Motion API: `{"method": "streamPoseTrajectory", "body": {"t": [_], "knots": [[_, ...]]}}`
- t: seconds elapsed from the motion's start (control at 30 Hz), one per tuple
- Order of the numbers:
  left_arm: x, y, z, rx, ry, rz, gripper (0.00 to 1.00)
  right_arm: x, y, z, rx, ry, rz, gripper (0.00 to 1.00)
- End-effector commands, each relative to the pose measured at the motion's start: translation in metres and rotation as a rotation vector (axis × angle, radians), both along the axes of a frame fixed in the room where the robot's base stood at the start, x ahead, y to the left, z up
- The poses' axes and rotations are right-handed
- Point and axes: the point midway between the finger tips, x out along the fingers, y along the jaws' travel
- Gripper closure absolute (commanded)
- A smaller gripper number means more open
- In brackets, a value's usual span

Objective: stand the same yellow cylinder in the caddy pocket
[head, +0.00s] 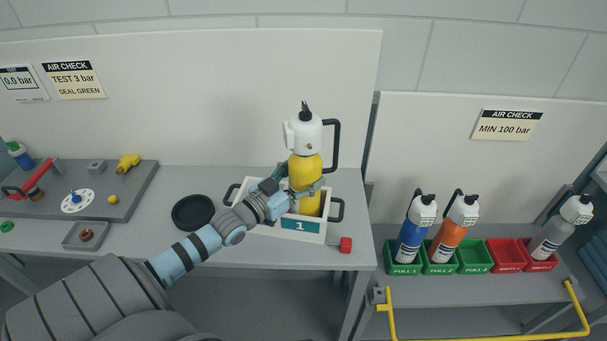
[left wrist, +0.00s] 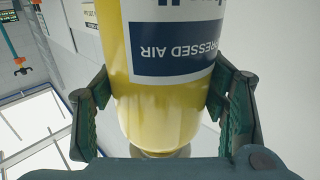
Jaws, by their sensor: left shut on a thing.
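The yellow cylinder (head: 306,170) has a white top with a dark valve and a black handle beside it. It is roughly upright over the white caddy (head: 262,230), which is marked 1 and has dark side handles. The cylinder's lower end shows within the caddy's opening, behind the front wall. I cannot tell whether it rests on the pocket floor. My left gripper (head: 304,190) is shut around the cylinder's yellow body. In the left wrist view its fingers (left wrist: 160,110) flank the yellow cylinder (left wrist: 155,105), whose label reads upside down. My right gripper is not in view.
A black round dish (head: 193,212) lies left of the caddy and a red block (head: 346,244) lies at its right front. A grey board (head: 125,200) with parts is at the left. Cylinders stand in green and red bins (head: 473,256) on the right bench, behind a yellow rail (head: 480,339).

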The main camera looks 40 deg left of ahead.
Motion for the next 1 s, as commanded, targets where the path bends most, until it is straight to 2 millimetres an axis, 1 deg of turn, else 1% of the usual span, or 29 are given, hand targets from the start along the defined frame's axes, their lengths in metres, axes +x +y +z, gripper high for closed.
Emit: {"method": "streamPoseTrajectory", "body": {"t": [0.03,0.27,0.3,0.37,0.4,0.67,0.7,0.77,0.87,1.0], "knots": [[0.001,-0.001,0.003,0.0,-0.011,-0.003,0.95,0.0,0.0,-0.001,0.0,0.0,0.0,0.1],[0.001,-0.001,-0.001,0.0,-0.011,-0.003,0.95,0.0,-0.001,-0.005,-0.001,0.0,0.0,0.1],[0.001,-0.001,0.0,0.0,-0.011,-0.003,0.28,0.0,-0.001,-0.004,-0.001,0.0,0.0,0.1],[0.001,-0.001,0.0,0.0,-0.009,-0.003,0.18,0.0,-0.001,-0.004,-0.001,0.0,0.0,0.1],[0.001,-0.001,-0.001,0.0,-0.008,-0.002,0.11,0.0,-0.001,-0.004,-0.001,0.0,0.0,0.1],[0.0,0.0,-0.003,0.0,-0.004,-0.001,0.1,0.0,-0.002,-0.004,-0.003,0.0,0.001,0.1],[-0.001,0.001,-0.007,0.0,0.008,0.002,0.1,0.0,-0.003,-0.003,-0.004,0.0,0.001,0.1],[-0.001,0.001,-0.005,0.0,0.006,0.002,0.1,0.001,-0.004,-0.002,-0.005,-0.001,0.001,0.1],[0.0,0.0,0.007,-0.002,0.004,0.001,0.1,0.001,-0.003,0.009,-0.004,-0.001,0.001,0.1],[0.0,0.0,0.037,-0.001,0.002,-0.001,0.1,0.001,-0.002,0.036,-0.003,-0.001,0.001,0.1]]}}
